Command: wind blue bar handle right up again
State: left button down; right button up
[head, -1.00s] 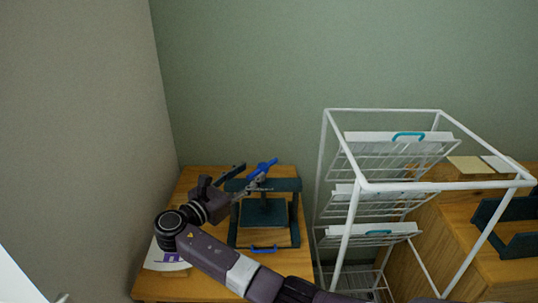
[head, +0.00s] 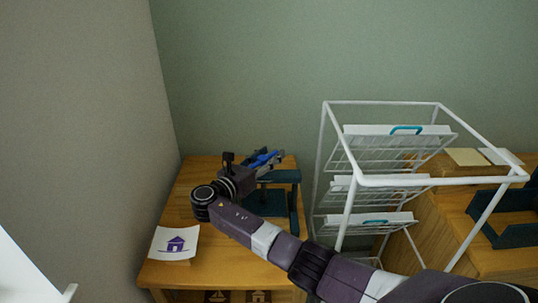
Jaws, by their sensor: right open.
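The dark teal press (head: 293,205) stands on the wooden table. Its blue bar handle (head: 262,157) sits on top and is partly hidden by my right gripper (head: 268,160). The right gripper is open, with its fingers at the handle; I cannot tell whether they touch it. My right arm crosses in front of the press and hides part of its frame and bed. My left gripper is out of view.
A print with a purple house (head: 174,243) lies on the table's (head: 215,265) front left. A white wire rack (head: 347,215) with papers stands close to the right of the press. A grey wall (head: 80,130) borders the left.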

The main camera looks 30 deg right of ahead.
grip_shut()
dwell(0.6)
